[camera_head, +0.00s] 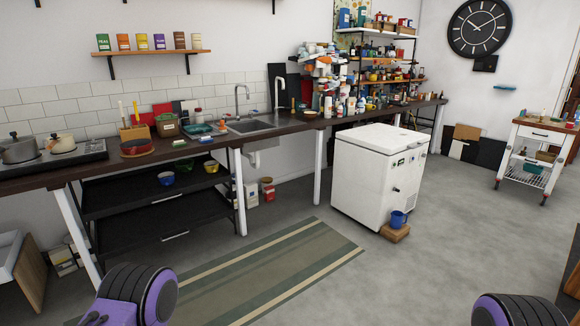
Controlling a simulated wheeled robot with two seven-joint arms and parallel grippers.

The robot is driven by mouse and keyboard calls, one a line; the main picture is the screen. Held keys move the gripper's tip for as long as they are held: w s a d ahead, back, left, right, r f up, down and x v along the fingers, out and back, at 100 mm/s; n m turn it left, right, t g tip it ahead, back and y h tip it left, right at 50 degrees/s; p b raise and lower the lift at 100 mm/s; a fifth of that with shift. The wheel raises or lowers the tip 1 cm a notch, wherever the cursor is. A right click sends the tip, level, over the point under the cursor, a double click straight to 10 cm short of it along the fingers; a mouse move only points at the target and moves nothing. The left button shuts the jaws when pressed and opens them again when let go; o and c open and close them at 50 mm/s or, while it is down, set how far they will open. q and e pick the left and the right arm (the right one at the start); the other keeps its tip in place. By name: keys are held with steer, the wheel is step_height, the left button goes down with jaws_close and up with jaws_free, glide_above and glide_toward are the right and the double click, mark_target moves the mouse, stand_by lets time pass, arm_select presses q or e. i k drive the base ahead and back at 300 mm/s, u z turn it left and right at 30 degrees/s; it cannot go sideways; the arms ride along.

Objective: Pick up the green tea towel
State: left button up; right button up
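I cannot pick out a green tea towel for certain. A teal item (198,128) lies on the dark counter (105,167) just left of the sink (250,124), too small to tell if it is cloth. Another teal item (532,168) sits on a lower shelf of the white trolley (541,133) at the right. Purple-ringed parts of my two arms show at the bottom left and bottom right. Neither gripper is in view.
A striped rug (285,262) lies before the counter. A white chest freezer (377,170) stands mid-right, with a blue mug (398,219) on a wooden block (394,233) in front. Crowded shelves stand behind it. Grey floor (440,255) is clear between freezer and trolley.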

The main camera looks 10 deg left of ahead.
mark_target(179, 143)
steer(key=u, duration=0.3)
steer(key=i, duration=3.05)
steer(key=u, duration=0.6)
